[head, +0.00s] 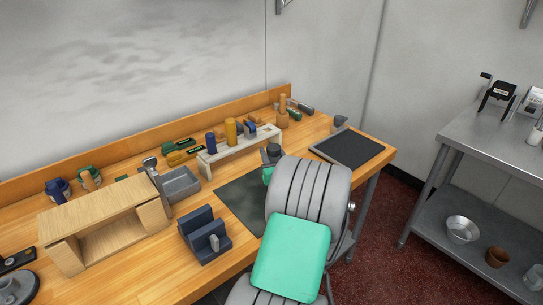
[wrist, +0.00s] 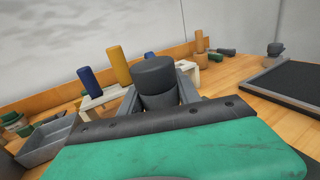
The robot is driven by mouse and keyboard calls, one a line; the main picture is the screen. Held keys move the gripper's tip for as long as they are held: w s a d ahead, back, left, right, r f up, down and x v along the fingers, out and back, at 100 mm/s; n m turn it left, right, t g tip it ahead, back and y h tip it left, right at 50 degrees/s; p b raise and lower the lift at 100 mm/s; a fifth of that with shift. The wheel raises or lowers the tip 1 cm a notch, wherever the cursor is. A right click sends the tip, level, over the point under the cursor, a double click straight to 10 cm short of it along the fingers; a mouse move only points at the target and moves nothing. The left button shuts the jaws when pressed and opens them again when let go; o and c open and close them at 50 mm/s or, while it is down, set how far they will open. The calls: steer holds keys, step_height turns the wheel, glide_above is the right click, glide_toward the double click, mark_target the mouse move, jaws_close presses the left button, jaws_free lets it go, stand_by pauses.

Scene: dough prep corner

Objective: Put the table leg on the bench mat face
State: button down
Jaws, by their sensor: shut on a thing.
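A dark grey, stepped cylinder, which I take as the table leg (wrist: 153,75), stands up between the fingers of my gripper (wrist: 160,97) in the wrist view. The gripper is shut on it. In the head view the leg's dark top (head: 273,150) shows just beyond my grey arm, which hides most of the gripper. A flat dark mat (head: 234,196), likely the bench mat, lies on the wooden bench, partly covered by my arm. The leg's lower end is hidden, so I cannot tell whether it touches anything.
A pale rack (head: 244,148) with blue and yellow cylinders stands behind the mat. A grey tray (head: 181,185), a blue slotted block (head: 204,236) and a wooden shelf (head: 103,222) are to the left. A black framed panel (head: 350,148) lies at the right end.

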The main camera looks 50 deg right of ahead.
steer(key=shift+f, duration=0.4)
steer(key=c, duration=0.9)
jaws_free()
steer(key=shift+f, duration=0.1)
steer(key=shift+o, duration=0.2)
steer(key=b+v, duration=0.2)
steer(key=v, duration=1)
